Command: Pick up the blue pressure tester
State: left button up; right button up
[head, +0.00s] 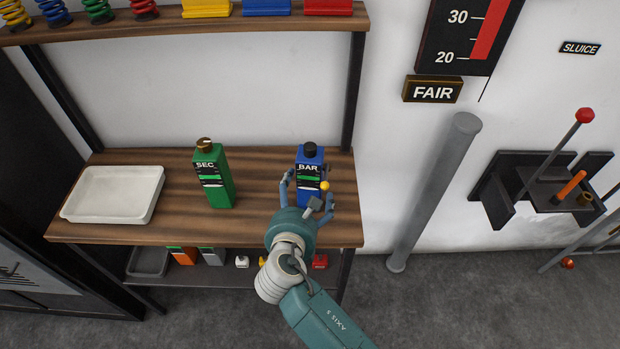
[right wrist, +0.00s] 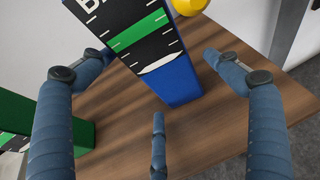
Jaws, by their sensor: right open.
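The blue pressure tester (head: 310,159) stands upright on the wooden shelf, with a black cap, a "BAR" label, a dark gauge face with a green band and a yellow knob at its side. Its lower part shows in the right wrist view (right wrist: 178,81), beyond my fingers. My right gripper (head: 308,190) is open in front of the tester, its fingers spread towards the tester's two sides. In the right wrist view my right gripper (right wrist: 155,85) has nothing between its fingers and the tester's base. In the head view the gripper partly hides the tester's lower part. My left gripper is not in view.
A green "SEC" device (head: 213,178) stands left of the tester and a white tray (head: 112,194) lies further left. Small items, including a red one (head: 320,262), sit on the lower shelf. A grey pipe (head: 434,190) leans on the wall at right. Bare wood separates the two devices.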

jog(key=x, duration=0.2)
jog(key=shift+w+f, duration=0.1)
jog(key=shift+w, duration=0.2)
jog(key=shift+s, duration=0.1)
jog(key=c, duration=2.1)
jog(key=shift+r, duration=0.3)
